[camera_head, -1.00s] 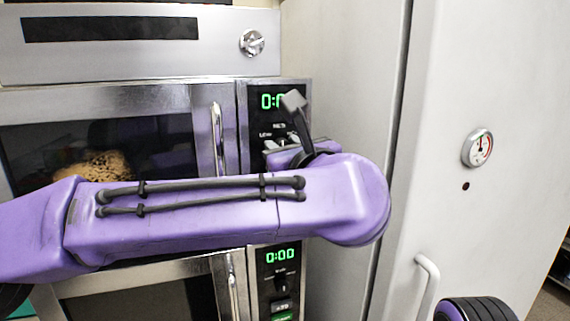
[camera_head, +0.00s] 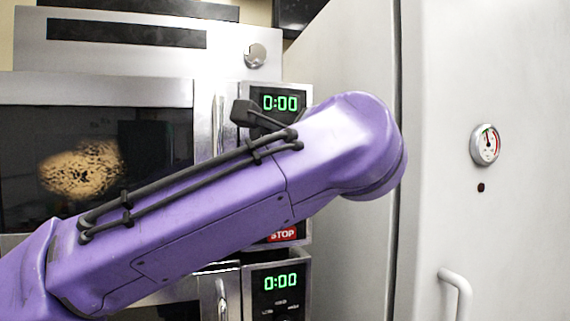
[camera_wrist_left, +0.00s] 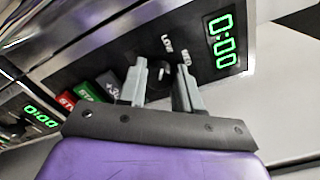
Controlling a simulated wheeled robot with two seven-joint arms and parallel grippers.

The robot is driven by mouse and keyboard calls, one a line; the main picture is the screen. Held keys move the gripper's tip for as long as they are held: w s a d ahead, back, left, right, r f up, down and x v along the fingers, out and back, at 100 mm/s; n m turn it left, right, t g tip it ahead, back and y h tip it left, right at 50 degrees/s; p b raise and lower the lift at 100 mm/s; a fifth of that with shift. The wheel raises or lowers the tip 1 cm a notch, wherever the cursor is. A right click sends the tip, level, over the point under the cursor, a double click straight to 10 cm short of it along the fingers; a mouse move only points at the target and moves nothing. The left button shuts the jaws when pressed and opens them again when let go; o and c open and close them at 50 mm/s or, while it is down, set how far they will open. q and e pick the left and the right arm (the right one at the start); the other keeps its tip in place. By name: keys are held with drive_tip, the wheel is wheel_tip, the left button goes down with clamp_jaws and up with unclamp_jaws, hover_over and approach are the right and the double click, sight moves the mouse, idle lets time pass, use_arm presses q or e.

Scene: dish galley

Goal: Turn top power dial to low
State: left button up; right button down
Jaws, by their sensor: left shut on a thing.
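The top power dial (camera_wrist_left: 164,74) is a small dark knob on the upper microwave's control panel, with white LOW and MED labels beside it in the left wrist view. My left gripper (camera_wrist_left: 160,80) has its two grey fingers on either side of the dial and is shut on it. The fingers partly cover the dial, so its exact setting is hard to read. In the head view my purple left arm hides the dial and the fingers. The upper microwave's display (camera_head: 281,103) reads 0:00. My right gripper is in neither current view.
The lower microwave's display (camera_head: 281,282) also reads 0:00. The red STOP button (camera_head: 283,235) shows below my arm. The upper door handle (camera_head: 218,122) is close left of the panel. A tall pale cabinet with a gauge (camera_head: 486,145) and handle (camera_head: 457,289) stands at right.

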use_arm(q)
drive_tip(key=shift+n+b, duration=0.3)
drive_tip(key=shift+n, duration=0.2)
drive_tip(key=o, duration=1)
drive_tip(key=b+v, duration=0.3)
drive_tip(key=v, duration=0.7)
drive_tip(key=shift+s+d, duration=0.1)
drive_tip(key=shift+s, duration=0.15)
